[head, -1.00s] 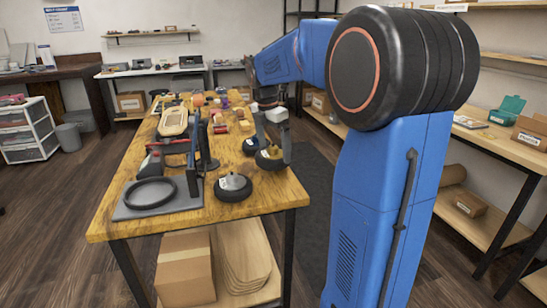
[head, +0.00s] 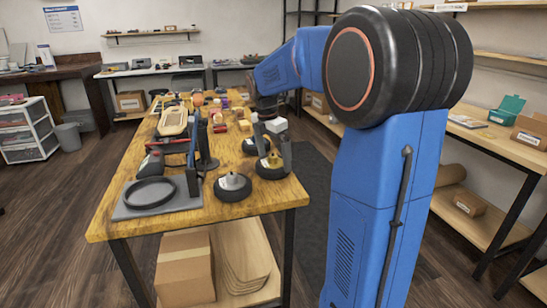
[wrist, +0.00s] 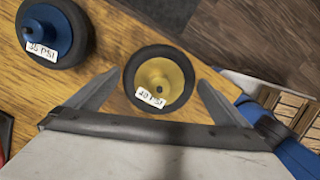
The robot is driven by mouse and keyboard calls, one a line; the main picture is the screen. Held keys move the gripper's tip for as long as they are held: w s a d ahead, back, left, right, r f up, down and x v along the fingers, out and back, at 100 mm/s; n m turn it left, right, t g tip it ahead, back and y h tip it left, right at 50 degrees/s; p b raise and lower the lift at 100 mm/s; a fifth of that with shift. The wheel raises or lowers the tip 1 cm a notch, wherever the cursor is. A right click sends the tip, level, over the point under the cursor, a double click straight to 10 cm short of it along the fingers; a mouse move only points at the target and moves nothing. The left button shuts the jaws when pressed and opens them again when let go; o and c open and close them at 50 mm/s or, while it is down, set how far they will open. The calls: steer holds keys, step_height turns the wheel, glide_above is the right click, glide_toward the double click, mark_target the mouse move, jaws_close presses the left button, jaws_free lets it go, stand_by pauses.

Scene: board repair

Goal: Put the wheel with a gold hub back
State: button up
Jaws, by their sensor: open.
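The wheel with a gold hub (head: 270,168) lies flat on the near right part of the wooden table, its black tyre around the hub. In the wrist view its gold hub (wrist: 165,72) faces up, with a white PSI label on it. My gripper (head: 274,157) is open above this wheel. In the wrist view its two fingers (wrist: 160,78) stand to the left and right of the tyre, with a small gap on each side. Whether the fingertips reach down to tyre height is unclear.
A wheel with a blue hub (wrist: 62,32) lies just behind, and a wheel with a pale hub (head: 233,188) at the front left. A grey plate (head: 128,212) carrying a black ring (head: 150,193) and an upright blue frame (head: 192,160) stand further left. Many items crowd the table's far part.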

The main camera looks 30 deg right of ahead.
step_height(320, 180, up, 11)
steer(key=a, duration=0.2)
steer(key=s+a+f+m+t, duration=0.1)
steer(key=s+a+f+m, duration=0.1)
steer(key=s+a+m, duration=0.45)
steer(key=s+a+f+m+t, duration=0.1)
steer(key=s+a+f+m, duration=0.15)
steer(key=s, duration=0.75)
steer(key=s+a+f+m+t+y, duration=0.1)
steer(key=s+a+f+m, duration=0.1)
steer(key=s+f+m, duration=0.3)
steer(key=s+a+f+m+t, duration=0.1)
steer(key=s+a+f+m, duration=0.1)
steer(key=s+f+m, duration=0.3)
steer(key=shift+s+a+f+t+y, duration=0.35)
steer(key=shift+s+f, duration=0.6)
steer(key=shift+s, duration=0.9)
